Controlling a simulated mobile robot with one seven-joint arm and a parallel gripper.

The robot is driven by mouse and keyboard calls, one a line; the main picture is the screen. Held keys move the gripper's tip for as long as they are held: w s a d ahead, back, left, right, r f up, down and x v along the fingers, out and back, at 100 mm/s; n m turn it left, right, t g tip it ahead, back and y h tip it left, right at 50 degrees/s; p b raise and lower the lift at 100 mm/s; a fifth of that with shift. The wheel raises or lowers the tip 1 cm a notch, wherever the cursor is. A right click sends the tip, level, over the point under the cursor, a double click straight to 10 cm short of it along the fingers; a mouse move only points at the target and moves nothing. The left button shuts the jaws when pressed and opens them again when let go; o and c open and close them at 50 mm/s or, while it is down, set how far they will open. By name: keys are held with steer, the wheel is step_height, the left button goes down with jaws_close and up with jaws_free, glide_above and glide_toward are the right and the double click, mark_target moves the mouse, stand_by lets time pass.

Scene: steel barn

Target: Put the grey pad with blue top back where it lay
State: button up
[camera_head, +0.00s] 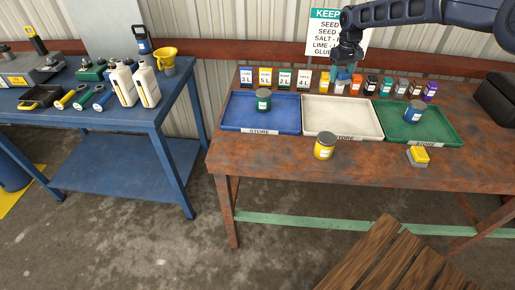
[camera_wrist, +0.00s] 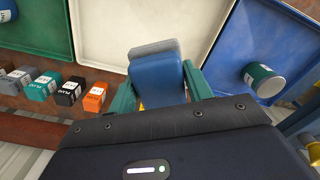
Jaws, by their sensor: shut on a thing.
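The grey pad with blue top is held in my gripper (camera_head: 345,68). In the wrist view its blue top (camera_wrist: 158,82) fills the space between the teal fingers (camera_wrist: 158,92), and a strip of its grey pad shows beyond. In the head view the blue part (camera_head: 343,73) hangs at the back of the rusty table (camera_head: 270,170), above the row of small boxes and behind the white tray (camera_head: 343,117). Whether the pad touches anything below cannot be told.
Close by stand an orange box (camera_head: 355,85), a yellow box (camera_head: 324,82) and several others. The blue tray (camera_head: 235,121) holds a dark green jar (camera_head: 263,99); the green tray (camera_head: 395,128) holds a blue jar (camera_head: 413,111). A yellow jar (camera_head: 324,145) and yellow-topped pad (camera_head: 418,155) stand in front.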

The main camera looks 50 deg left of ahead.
steer(key=s+a+r+n, duration=0.1)
steer(key=s+a, duration=0.1)
steer(key=s, duration=0.7)
steer(key=s+a+n, duration=0.1)
steer(key=s+a, duration=0.2)
steer(key=s, duration=0.7)
steer(key=r+n, duration=0.1)
glide_above(258, 148)
step_height(258, 148, down, 20)
steer(key=shift+r, duration=0.25)
steer(key=shift+f, duration=0.1)
steer(key=o, duration=1)
steer(key=shift+s, duration=0.1)
step_height(258, 148, up, 12)
steer(key=shift+r, duration=0.15)
